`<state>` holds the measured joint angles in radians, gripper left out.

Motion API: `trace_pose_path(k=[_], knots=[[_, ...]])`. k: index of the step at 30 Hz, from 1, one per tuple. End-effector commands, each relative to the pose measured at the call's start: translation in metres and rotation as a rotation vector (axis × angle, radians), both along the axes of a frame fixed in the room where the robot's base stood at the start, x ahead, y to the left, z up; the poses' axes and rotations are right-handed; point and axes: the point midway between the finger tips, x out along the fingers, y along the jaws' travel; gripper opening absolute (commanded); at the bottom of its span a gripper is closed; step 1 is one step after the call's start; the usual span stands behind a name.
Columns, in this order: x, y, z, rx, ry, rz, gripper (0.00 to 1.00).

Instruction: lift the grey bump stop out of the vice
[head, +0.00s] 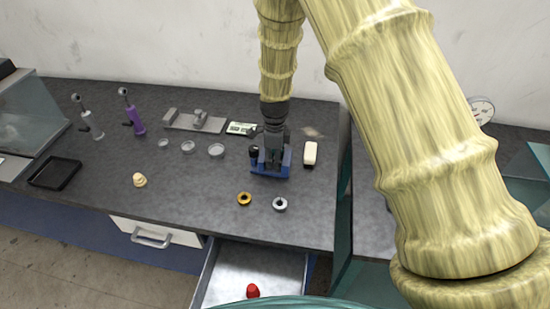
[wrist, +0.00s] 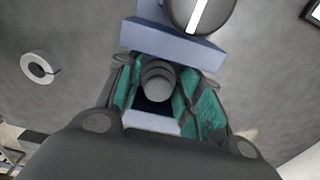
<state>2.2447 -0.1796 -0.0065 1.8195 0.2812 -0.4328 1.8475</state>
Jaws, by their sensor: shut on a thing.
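The blue vice (head: 283,172) stands on the dark workbench, below my arm. In the wrist view its blue body (wrist: 170,47) shows beyond my fingers. The grey bump stop (wrist: 158,82) is a ribbed round piece between my two fingers. My gripper (wrist: 160,98), with green inner pads, is shut on it. In the head view my gripper (head: 272,150) points down at the vice and hides the bump stop. I cannot tell whether the bump stop still touches the vice jaws.
An open drawer (head: 285,262) holding a red piece (head: 253,291) juts out below.

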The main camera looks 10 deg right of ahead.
Motion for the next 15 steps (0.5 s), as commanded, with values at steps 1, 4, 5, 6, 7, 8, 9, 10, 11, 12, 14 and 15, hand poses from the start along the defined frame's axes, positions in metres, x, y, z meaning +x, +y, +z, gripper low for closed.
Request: trace_pose_path(k=[1,4,5,6,7,8,9,10,11,12,14,15], knots=[[0.0003,0.0006,0.0005,0.000,0.000,0.000,0.12],[0.0007,0.0018,0.0008,0.000,0.000,0.000,0.12],[0.0009,0.0021,0.0008,0.000,0.000,0.000,0.12],[0.0011,0.0026,0.0008,0.000,0.000,-0.001,0.12],[0.0012,0.0028,0.0007,0.000,0.000,-0.001,0.12],[0.0013,0.0030,0.0006,0.000,0.000,-0.001,0.12],[0.0014,0.0032,0.0005,0.000,0.000,-0.001,0.12],[0.0014,0.0032,0.0005,0.000,0.000,-0.001,0.12],[0.0014,0.0032,0.0007,0.000,0.000,-0.001,0.12],[0.0014,0.0032,0.0013,0.000,0.000,-0.001,0.12],[0.0015,0.0033,0.0028,0.000,0.000,-0.001,0.12],[0.0014,0.0032,0.0040,0.000,0.000,-0.001,0.12]])
